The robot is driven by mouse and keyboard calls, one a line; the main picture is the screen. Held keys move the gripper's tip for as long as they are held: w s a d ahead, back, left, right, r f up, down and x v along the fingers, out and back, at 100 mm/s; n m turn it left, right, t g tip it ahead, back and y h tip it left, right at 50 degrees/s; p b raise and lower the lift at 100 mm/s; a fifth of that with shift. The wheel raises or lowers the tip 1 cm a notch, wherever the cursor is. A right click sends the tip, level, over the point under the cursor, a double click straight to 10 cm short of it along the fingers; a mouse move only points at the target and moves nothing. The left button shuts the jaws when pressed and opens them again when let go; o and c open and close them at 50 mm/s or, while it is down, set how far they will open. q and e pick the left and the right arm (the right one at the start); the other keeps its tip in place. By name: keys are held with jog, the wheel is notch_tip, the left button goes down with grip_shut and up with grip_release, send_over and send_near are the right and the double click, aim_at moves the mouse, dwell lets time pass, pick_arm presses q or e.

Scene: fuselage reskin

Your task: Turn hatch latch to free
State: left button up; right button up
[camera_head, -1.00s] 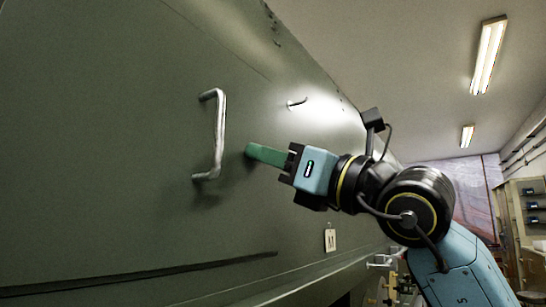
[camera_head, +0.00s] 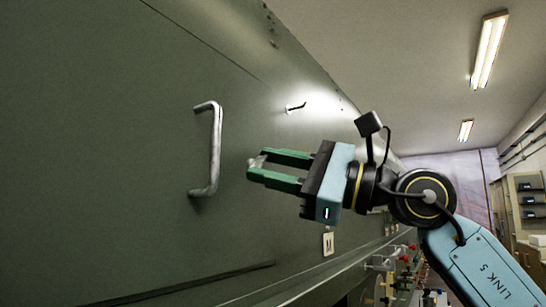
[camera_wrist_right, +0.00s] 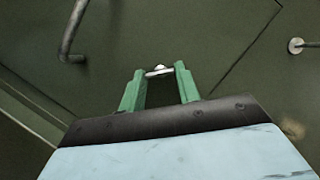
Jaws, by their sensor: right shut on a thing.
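The hatch latch (camera_head: 257,162) is a small pale metal piece on the green panel. My right gripper (camera_head: 256,168) has its green fingers on either side of the latch, shut on it at the fingertips. In the right wrist view the latch (camera_wrist_right: 158,71) shows as a short light bar between the fingertips of the right gripper (camera_wrist_right: 158,72). The fingers mostly hide the latch in the head view. My left gripper is not in view.
A metal handle (camera_head: 215,150) stands out from the green panel (camera_head: 100,130) to the left of the gripper. A small label plate (camera_head: 328,243) is below. Fittings with red knobs (camera_head: 400,250) are at the lower right.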

jog(key=shift+w+d+r+n+g+h+p, duration=0.1)
jog(key=shift+n+g+h+p, duration=0.45)
jog(key=shift+n, duration=1)
jog(key=shift+a+r+n+g+h+p, duration=0.2)
jog(key=shift+n+g+p, duration=0.3)
jog(key=shift+n, duration=1)
jog(key=shift+w+d+r+n+g+h+p, duration=0.15)
jog(key=shift+n+g+h+p, duration=0.4)
jog(key=shift+n, duration=1)
jog(key=shift+s+f, duration=0.1)
jog(key=shift+f, duration=0.05)
jog(key=o, duration=1)
jog(key=shift+d, duration=0.15)
jog(key=s+d+b, duration=0.1)
jog(key=d, duration=0.3)
jog(key=d+b, duration=0.1)
jog(key=d, duration=0.3)
jog(key=s+d+b, duration=0.1)
jog(key=d, duration=0.4)
jog(key=shift+s, duration=0.35)
